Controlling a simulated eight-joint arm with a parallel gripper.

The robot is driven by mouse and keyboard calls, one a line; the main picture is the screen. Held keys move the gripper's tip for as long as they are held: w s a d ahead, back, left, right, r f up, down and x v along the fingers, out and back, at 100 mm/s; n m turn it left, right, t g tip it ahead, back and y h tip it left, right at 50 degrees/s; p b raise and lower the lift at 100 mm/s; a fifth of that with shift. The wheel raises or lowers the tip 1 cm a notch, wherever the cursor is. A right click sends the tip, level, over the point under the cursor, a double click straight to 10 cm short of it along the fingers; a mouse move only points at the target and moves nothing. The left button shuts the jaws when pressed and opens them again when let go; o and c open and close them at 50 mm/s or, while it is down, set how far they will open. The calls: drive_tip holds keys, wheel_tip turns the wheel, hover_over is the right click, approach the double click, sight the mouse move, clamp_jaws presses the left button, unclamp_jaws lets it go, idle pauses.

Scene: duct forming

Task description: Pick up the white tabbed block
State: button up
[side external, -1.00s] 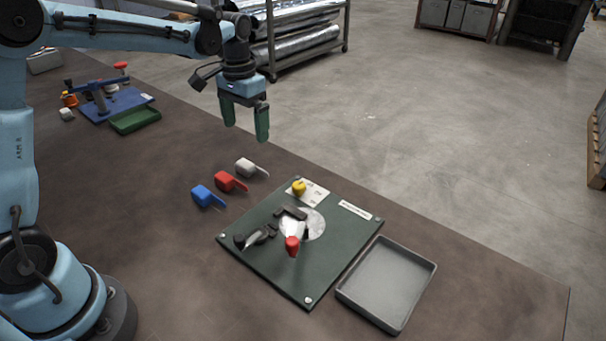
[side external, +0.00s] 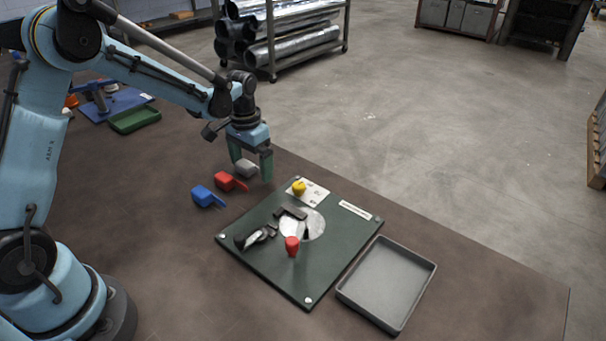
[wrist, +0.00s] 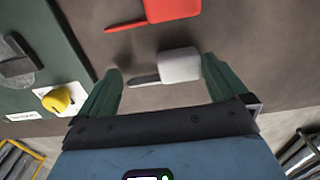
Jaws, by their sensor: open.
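The white tabbed block (side external: 246,168) lies on the brown table at the far end of a row of tabbed blocks, partly hidden by my gripper in the side view. In the wrist view the white block (wrist: 180,65) lies between my fingertips, with its thin tab pointing left towards the left finger. My gripper (side external: 252,168) is open, with its green fingers pointing down on either side of the block. It also shows in the wrist view (wrist: 163,78). I cannot tell how far the fingertips are above the table.
A red tabbed block (side external: 226,181) sits close beside the white one, and a blue one (side external: 204,196) beyond it. A dark green plate (side external: 270,262) with a clamp, a red knob and a yellow knob is to the right. A grey tray (side external: 388,283) stands past it.

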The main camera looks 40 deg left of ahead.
drive_tip(key=c, duration=0.7)
drive_tip(key=shift+r, duration=0.1)
